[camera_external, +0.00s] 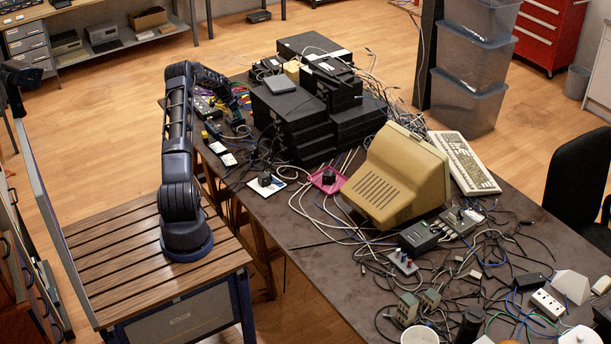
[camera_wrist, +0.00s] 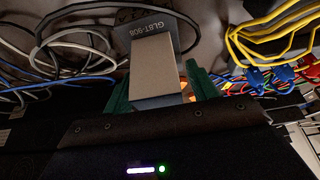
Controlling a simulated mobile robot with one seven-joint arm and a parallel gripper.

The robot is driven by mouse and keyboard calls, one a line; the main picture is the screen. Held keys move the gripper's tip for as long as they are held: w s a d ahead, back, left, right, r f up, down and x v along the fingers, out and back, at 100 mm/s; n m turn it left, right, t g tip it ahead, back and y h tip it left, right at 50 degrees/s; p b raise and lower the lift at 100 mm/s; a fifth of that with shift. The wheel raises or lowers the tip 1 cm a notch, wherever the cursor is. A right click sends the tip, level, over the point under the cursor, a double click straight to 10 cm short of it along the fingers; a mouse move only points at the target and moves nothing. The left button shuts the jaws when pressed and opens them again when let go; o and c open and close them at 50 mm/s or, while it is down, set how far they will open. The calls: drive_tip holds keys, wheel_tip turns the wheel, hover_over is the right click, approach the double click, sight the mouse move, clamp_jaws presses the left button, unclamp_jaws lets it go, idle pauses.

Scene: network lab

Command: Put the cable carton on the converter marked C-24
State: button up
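I cannot tell whether the block is the cable carton. In the external view my gripper (camera_external: 238,120) is low over the left edge of the table, small and partly lost among cables. No C-24 marking is readable in either view.
Yellow cables (camera_wrist: 270,30) and blue and red plugs lie right of the block, with grey cables (camera_wrist: 70,45) to its left. On the table, black boxes (camera_external: 290,120) stand stacked right of my gripper. A beige monitor (camera_external: 400,175) stands farther right.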

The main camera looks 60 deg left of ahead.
drive_tip(key=shift+r, duration=0.1)
drive_tip(key=v, duration=1.2)
idle(0.4)
